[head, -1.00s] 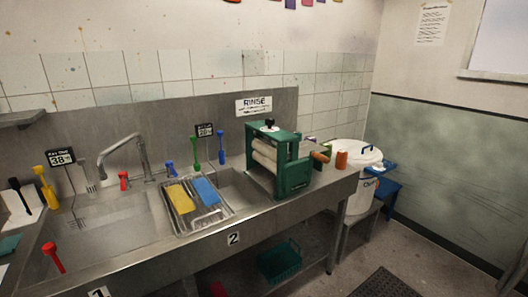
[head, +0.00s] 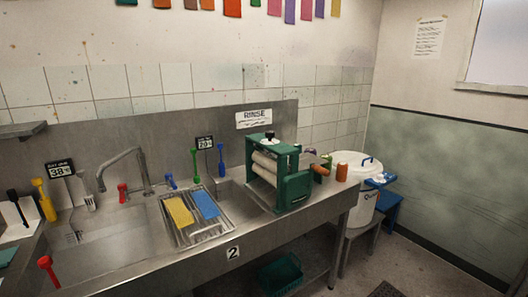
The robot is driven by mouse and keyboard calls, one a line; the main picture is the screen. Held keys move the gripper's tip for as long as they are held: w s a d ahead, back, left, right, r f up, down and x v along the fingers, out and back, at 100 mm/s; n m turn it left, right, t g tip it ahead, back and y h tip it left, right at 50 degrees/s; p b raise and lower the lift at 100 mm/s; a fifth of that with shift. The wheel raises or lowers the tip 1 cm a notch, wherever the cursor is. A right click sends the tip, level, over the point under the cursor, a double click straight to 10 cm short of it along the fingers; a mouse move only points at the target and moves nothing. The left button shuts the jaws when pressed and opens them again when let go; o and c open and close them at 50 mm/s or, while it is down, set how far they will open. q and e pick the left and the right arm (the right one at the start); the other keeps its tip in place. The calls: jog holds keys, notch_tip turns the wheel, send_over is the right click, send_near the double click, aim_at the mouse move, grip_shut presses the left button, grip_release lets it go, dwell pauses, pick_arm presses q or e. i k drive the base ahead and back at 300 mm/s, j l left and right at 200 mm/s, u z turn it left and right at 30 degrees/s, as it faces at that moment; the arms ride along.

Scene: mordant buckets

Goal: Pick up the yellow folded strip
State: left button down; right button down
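The yellow folded strip (head: 179,211) lies on a metal draining rack (head: 223,228) that spans the sink unit between the two basins. A blue folded strip (head: 205,203) lies beside it on the right, on the same rack. Neither of my grippers shows in the head view.
A green wringer (head: 293,188) with pale rollers stands right of the rack. A tap (head: 125,165) and a red-handled tool (head: 47,268) are at the left basin. Open floor lies at the lower right.

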aim_at(178, 210)
jog(key=u, duration=0.95)
